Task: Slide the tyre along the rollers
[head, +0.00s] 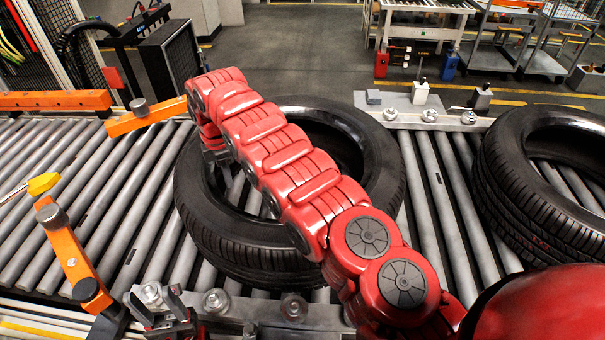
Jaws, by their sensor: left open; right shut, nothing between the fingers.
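A black tyre (235,235) lies flat on the grey rollers (100,190) in the middle of the head view. My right arm comes in from the lower right and crosses over this tyre. My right gripper (215,160) points down at the left part of the tyre's hole, shut with nothing held. Whether it touches the inner rim I cannot tell. My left gripper (167,305) is open and empty at the bottom edge, near the conveyor's front rail and apart from the tyre. My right arm hides part of the tyre.
A second tyre (510,195) lies on the rollers at the right. Orange guide arms (75,255) stand at the left, front and back (145,115); the front one has a yellow tip. Metal rails (440,118) edge the conveyor. The rollers at the left are largely clear.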

